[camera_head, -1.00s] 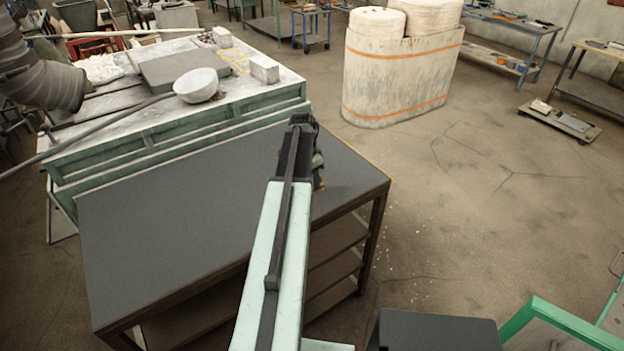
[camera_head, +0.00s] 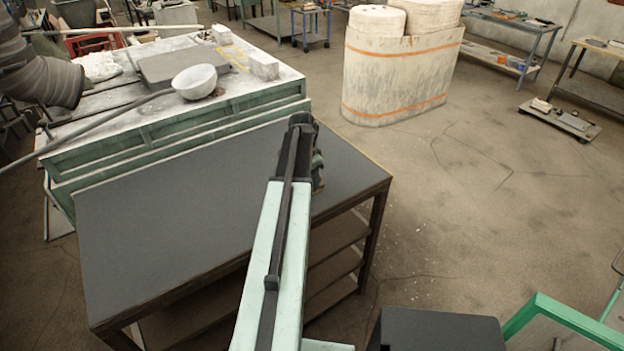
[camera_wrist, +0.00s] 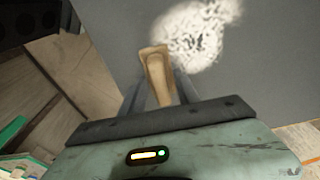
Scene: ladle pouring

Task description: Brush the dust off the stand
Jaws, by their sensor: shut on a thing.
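The stand (camera_head: 170,220) is a dark grey table with a flat top and open shelves below. In the wrist view its grey top (camera_wrist: 270,75) bears a pale, speckled patch of dust (camera_wrist: 205,32). My gripper (camera_wrist: 152,88) is shut on a light wooden handle, which I take to be the brush (camera_wrist: 155,68). The handle stands up between the fingers beside the dust patch; the bristles are hidden. In the head view my gripper (camera_head: 317,172) is over the right part of the stand, mostly hidden by my arm, and the dust is not visible there.
A pale green workbench (camera_head: 130,145) stands behind the stand, with a white bowl (camera_head: 194,80), a grey slab and small blocks on it. A tall pale container (camera_head: 395,75) stands farther back. Open floor (camera_head: 460,190) lies to the right of the stand.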

